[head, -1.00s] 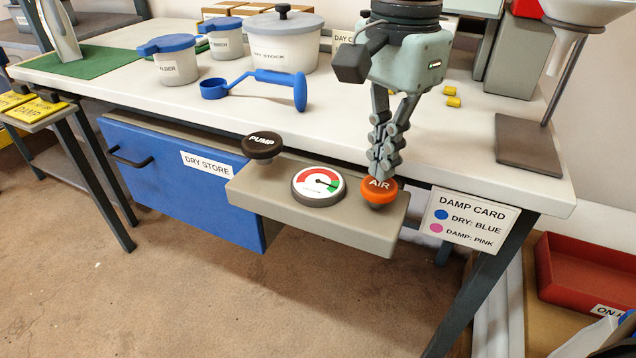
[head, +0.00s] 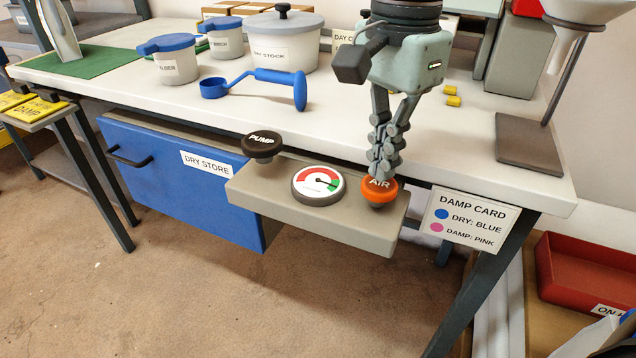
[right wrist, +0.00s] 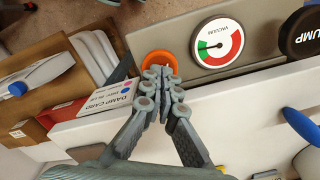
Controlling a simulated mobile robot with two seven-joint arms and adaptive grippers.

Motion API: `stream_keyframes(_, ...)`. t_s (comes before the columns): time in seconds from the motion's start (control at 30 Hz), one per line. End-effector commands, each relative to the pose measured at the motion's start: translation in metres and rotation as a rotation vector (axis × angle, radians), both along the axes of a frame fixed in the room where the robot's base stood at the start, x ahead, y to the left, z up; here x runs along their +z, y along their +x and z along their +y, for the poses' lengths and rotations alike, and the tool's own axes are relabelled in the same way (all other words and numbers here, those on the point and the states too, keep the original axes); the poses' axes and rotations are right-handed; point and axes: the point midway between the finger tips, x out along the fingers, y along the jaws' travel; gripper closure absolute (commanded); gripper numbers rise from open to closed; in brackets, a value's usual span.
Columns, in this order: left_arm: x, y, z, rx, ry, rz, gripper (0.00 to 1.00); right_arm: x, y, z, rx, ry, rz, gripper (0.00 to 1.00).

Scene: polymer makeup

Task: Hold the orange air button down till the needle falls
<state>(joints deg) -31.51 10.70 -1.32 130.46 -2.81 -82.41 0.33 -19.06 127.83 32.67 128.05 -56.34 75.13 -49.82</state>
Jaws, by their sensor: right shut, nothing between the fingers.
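The orange air button (head: 378,193) sits at the right end of a grey panel (head: 300,212) on the bench front. A round gauge (head: 318,186) with a red and green scale is left of it; its needle points right, at the green part. My right gripper (head: 382,172) is shut and empty, pointing down, with its fingertips at the button's back edge, partly over the AIR label. They look in contact, but how far the button is pressed I cannot tell. The right wrist view also shows the fingertips (right wrist: 164,76) against the orange button (right wrist: 160,62). My left gripper is not in view.
A black PUMP knob (head: 262,145) stands left of the gauge. A blue scoop (head: 262,85) and lidded pots lie on the white bench top. A damp card (head: 468,217) hangs right of the panel. A red tray (head: 585,275) is at the lower right.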

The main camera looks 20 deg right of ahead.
Motion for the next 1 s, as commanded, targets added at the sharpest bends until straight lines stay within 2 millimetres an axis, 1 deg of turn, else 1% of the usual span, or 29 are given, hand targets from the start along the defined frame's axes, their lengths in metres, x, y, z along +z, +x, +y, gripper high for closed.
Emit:
stream_keyframes(0.1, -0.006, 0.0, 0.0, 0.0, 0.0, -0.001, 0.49, -0.007, 0.0, 0.0, 0.0, 0.0, 0.0, 1.0)
stream_keyframes(0.57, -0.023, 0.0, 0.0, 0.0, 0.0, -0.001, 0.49, -0.026, 0.0, 0.0, 0.0, 0.0, 0.001, 1.0)
stream_keyframes(1.0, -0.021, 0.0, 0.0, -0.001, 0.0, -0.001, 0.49, -0.024, 0.0, 0.0, 0.0, 0.0, 0.002, 1.0)
